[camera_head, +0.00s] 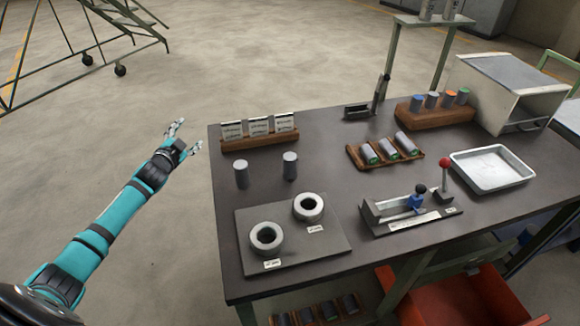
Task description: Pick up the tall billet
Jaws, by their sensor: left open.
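Two grey cylindrical billets stand upright on the dark table: the left billet (241,175) and the right billet (290,166). They look close in height, and I cannot tell surely which is the tall one. My left gripper (189,135) is open and empty. It shows over the floor, just left of the table's left edge, apart from both billets. My right gripper is out of view.
A plate with two ring-shaped holders (266,238) lies in front of the billets. A wooden card rack (259,133) stands behind them. Right are a lever fixture (410,212), a rack of lying cylinders (386,151), a metal tray (491,169) and a furnace box (509,90).

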